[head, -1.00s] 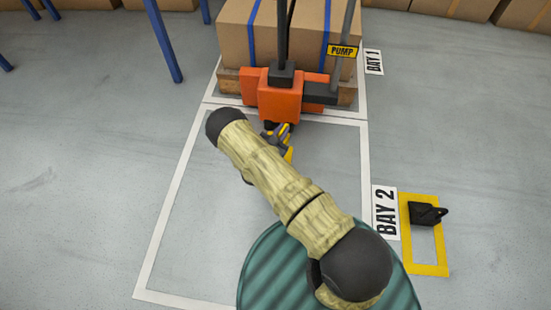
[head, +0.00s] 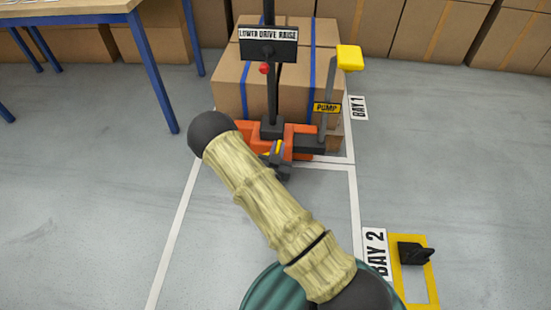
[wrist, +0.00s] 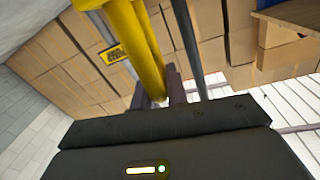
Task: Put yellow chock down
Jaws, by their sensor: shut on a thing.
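The yellow chock shows in the wrist view (wrist: 140,45) as a long yellow piece rising from between the fingers. In the head view only a small yellow part (head: 278,147) shows beside my gripper (head: 278,164). My gripper is shut on it, in front of the orange pallet truck (head: 303,130). My forearm crosses the foreground, and most of the chock is hidden in the head view. I cannot tell whether the chock touches the floor.
The truck carries a strapped carton (head: 230,80) and has a pump lever (head: 328,85) with a yellow top. A black block (head: 412,253) sits in a yellow floor outline (head: 432,290) beside Bay 2. A blue-legged table (head: 157,75) stands left.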

